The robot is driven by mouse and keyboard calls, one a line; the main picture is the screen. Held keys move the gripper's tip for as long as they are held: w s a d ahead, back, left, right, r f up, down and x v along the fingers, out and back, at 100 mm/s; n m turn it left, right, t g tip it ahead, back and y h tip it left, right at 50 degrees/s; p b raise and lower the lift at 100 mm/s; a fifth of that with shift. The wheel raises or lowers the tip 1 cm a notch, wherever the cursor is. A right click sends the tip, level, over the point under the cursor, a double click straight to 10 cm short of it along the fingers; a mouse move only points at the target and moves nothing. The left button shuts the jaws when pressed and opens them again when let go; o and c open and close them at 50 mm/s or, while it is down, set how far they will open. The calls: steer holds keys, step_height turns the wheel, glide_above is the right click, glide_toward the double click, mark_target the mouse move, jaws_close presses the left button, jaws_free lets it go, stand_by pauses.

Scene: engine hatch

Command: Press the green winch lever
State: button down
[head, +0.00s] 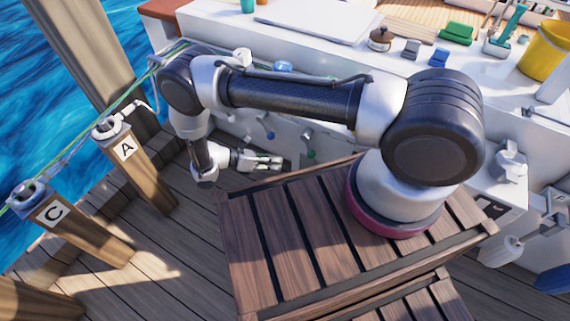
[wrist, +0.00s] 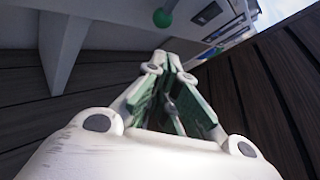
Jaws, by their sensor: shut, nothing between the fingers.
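The green winch lever shows in the wrist view as a round green knob (wrist: 162,18) on a grey stem, at the top edge against the pale hull wall. In the head view a small green knob (head: 311,154) shows low on the white wall, just right of my gripper (head: 279,162). My gripper is shut and empty, low beside the wall. In the wrist view my gripper (wrist: 166,58) points toward the wall, its fingertips together below the green knob and apart from it in the picture. Much of the lever is cut off or too small to make out.
A blue knob (head: 270,135) sits on the wall near the green one. A slatted wooden crate (head: 290,240) stands right of my gripper. Posts marked A (head: 126,148) and C (head: 54,213) stand at left. A yellow bucket (head: 545,50) is on the white top. Open deck lies at lower left.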

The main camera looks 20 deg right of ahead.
steer(key=v, duration=0.4)
steer(key=shift+d, duration=0.1)
stand_by(0.4)
